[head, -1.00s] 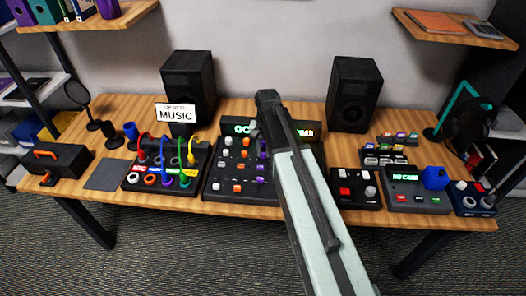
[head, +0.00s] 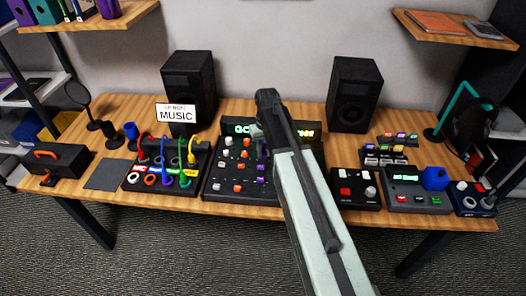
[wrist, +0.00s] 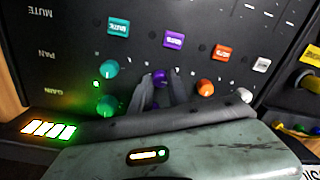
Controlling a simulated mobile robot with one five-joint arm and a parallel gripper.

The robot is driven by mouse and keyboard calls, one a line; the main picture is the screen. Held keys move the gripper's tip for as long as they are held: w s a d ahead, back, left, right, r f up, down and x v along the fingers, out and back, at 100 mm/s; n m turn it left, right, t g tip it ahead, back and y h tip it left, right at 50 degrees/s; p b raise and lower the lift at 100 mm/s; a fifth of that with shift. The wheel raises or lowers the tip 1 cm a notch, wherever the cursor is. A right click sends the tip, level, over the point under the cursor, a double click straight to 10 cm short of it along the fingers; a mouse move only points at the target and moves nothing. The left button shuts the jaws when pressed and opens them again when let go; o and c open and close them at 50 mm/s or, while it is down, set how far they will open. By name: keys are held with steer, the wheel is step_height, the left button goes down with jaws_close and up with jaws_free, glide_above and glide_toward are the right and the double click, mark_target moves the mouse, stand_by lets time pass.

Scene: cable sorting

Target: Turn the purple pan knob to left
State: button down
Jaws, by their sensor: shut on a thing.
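The purple pan knob (wrist: 160,76) is in the pan row of the black mixer panel (wrist: 200,58) in the wrist view, between teal and orange knobs. My gripper (wrist: 161,80) is shut on it, with one dark finger on each side. I cannot make out which way the knob's pointer faces. In the head view my gripper (head: 257,131) is over the upper part of the mixer (head: 222,187), and my arm and gripper hide the held knob there.
Teal (wrist: 108,69), orange (wrist: 205,87) and white (wrist: 244,95) knobs stand close to my gripper. In the head view a patch box with coloured cables (head: 160,180) is left of the mixer. Speakers (head: 188,82) stand behind, and a small button box (head: 355,188) is at right.

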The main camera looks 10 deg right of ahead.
mark_target(264, 153)
steer(key=shift+w, duration=0.15)
steer(key=c, duration=1.3)
jaws_free()
steer(key=shift+o, duration=0.2)
step_height(264, 153, up, 8)
steer(key=p, duration=0.8)
steer(key=shift+d, duration=0.1)
steer(key=shift+f, duration=0.1)
